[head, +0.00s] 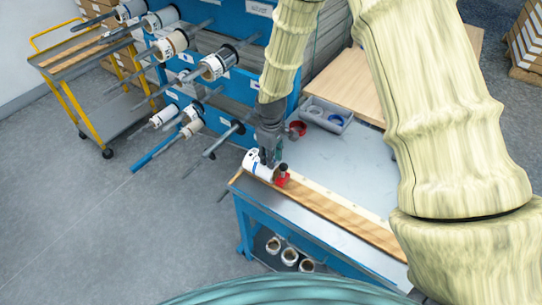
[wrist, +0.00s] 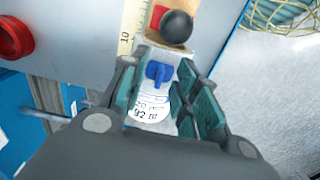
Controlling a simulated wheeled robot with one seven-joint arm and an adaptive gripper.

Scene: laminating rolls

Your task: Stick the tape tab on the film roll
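The white film roll (head: 250,158) lies at the near left corner of the workbench, under my gripper (head: 266,158). The wrist view shows its printed white face (wrist: 148,108) between my fingers. A small blue tab (wrist: 158,72), which looks like the tape tab, stands up at the far end of that face. Whether the tab is pressed to the roll or raised from it I cannot tell. My gripper (wrist: 163,68) is open, with a teal-padded finger on either side of roll and tab. Contact between fingers and roll is unclear.
A red clamp-like part with a black knob (wrist: 176,26) stands just beyond the roll. A wooden ruled strip (head: 335,212) runs along the bench edge. A red button (wrist: 12,38) and a grey tray (head: 326,115) are farther back. A blue roll rack (head: 250,38) stands left.

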